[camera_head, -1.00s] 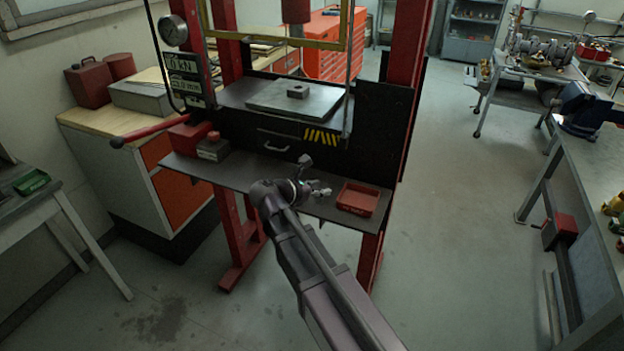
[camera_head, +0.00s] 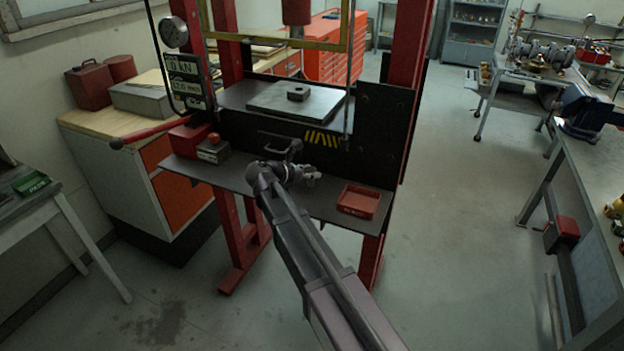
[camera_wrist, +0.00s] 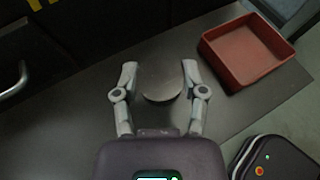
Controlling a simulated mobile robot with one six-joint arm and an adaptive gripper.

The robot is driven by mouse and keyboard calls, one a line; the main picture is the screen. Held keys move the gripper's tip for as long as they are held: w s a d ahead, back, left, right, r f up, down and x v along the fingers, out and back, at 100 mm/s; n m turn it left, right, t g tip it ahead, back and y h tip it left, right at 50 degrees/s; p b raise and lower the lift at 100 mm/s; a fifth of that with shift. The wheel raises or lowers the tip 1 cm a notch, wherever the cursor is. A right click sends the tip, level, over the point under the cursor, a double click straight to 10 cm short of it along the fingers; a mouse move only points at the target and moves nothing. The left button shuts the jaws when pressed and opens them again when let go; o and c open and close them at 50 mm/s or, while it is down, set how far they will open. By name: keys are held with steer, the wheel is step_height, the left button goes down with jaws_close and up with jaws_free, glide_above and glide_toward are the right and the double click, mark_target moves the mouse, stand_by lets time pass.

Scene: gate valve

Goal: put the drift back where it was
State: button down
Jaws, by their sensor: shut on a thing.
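My gripper (camera_wrist: 160,74) has its two fingers apart on either side of a dark grey round piece, the drift (camera_wrist: 161,86), and is shut on it. The drift shows in the wrist view as a rounded end, close in tone to the shelf behind it. In the head view my gripper (camera_head: 311,177) is over the press's front shelf (camera_head: 235,178), left of the red tray. The drift cannot be made out there, and its height above the shelf is hard to tell.
A red tray (camera_head: 358,201) sits at the shelf's right end; its inside looks empty in the wrist view (camera_wrist: 246,52). A small block with a red knob (camera_head: 213,150) stands at the left end. Shelf room between is clear.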

steer(key=shift+w+a, duration=0.2)
steer(key=shift+w, duration=0.3)
steer(key=shift+w+f+b, duration=0.2)
steer(key=shift+f+b, duration=1.6)
steer(key=shift+f, duration=0.15)
steer(key=shift+c, duration=0.8)
jaws_free()
